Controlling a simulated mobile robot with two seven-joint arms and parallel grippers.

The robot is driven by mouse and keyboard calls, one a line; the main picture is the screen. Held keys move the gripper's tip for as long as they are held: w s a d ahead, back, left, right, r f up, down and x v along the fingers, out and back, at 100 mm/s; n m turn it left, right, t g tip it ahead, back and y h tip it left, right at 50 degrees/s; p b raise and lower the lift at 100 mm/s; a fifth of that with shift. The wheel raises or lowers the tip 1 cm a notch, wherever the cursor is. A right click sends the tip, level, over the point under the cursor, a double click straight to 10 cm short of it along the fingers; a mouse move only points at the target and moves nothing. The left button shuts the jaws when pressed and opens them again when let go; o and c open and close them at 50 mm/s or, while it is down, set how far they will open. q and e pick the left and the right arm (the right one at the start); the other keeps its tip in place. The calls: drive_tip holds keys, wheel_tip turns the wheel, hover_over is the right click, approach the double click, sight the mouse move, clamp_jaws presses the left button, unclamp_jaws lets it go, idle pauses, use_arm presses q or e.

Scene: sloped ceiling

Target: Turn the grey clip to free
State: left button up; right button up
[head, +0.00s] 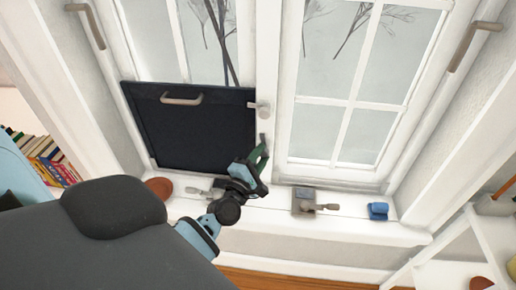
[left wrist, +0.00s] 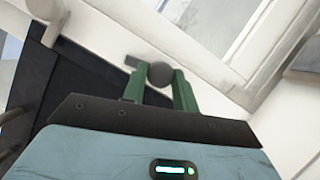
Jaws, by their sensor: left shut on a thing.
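The grey clip (left wrist: 160,74) has a round knob and a short flat lever that points left in the left wrist view. In the head view a small grey part of it (head: 263,138) shows on the white window post beside the dark panel (head: 190,130). My left gripper (left wrist: 157,88) has its green fingers on both sides of the round knob and is shut on it. In the head view the left gripper (head: 258,158) reaches up to the post near the panel's lower right edge. My right gripper is not in view.
A grey knob (head: 260,107) is on the post above the clip. The panel has a beige handle (head: 181,98). On the sill (head: 345,225) are a grey block with a lever (head: 306,202), a blue object (head: 377,211) and a brown round object (head: 158,187).

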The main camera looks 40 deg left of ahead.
use_arm(q)
drive_tip(key=m+p, duration=0.2)
drive_tip(key=shift+r+g+p, duration=0.15)
drive_tip(key=shift+g+p, duration=0.15)
drive_tip(key=shift+g, duration=0.1)
idle(0.3)
drive_tip(key=o, duration=0.9)
drive_tip(key=shift+o, duration=0.2)
drive_tip(key=shift+s, duration=0.1)
